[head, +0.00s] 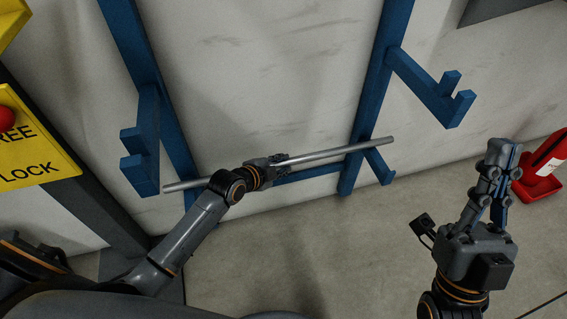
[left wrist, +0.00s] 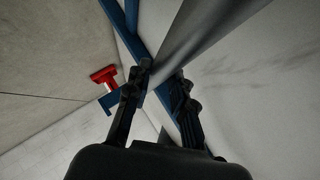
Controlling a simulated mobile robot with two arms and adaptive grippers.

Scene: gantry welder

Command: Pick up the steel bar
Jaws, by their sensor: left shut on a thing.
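The steel bar (head: 330,153) is a long, thin grey rod. In the head view it runs slightly tilted across the blue rack, its right end higher in the picture. My left gripper (head: 279,160) is shut on it near its middle. In the left wrist view the bar (left wrist: 205,40) comes from the top and passes between the fingers (left wrist: 163,88). I cannot tell whether the bar touches the rack's lower arms. My right gripper (head: 502,155) is apart from the bar, at the right, pointing up in the picture; its finger gap is unclear.
The blue rack has a left post (head: 140,50) and a right post (head: 375,85), with hooked arms, against a pale wall. An upper right arm (head: 430,88) is empty. A yellow sign (head: 35,150) is at the left. A red object (head: 540,185) stands at the right. Bare floor (head: 340,255) lies below.

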